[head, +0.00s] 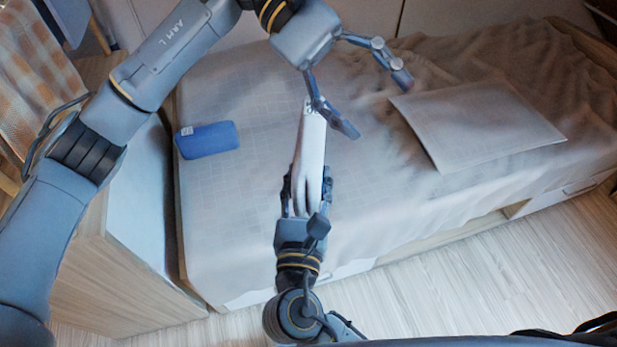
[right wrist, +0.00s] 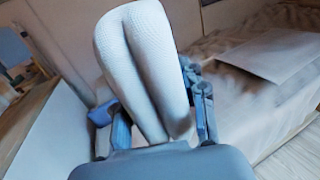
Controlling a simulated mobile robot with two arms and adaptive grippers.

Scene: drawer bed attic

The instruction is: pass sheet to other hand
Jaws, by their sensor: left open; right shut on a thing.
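A pale folded sheet (head: 311,145) stands out lengthwise from my right gripper (head: 307,180) above the bed. The right gripper is shut on its lower end, with a finger on each side. In the right wrist view the sheet (right wrist: 145,65) shows as a thick white fold between the fingers. My left gripper (head: 376,105) is open and empty. Its near finger crosses close to the sheet's far end in the head view; I cannot tell if they touch. The other finger is spread away to the right.
The bed (head: 245,235) has a rumpled grey cover. A blue bundle (head: 207,140) lies on its left side, and a flat grey square (head: 480,125) on its right. A wooden cabinet (head: 125,275) stands left of the bed. Wood floor (head: 450,285) is clear in front.

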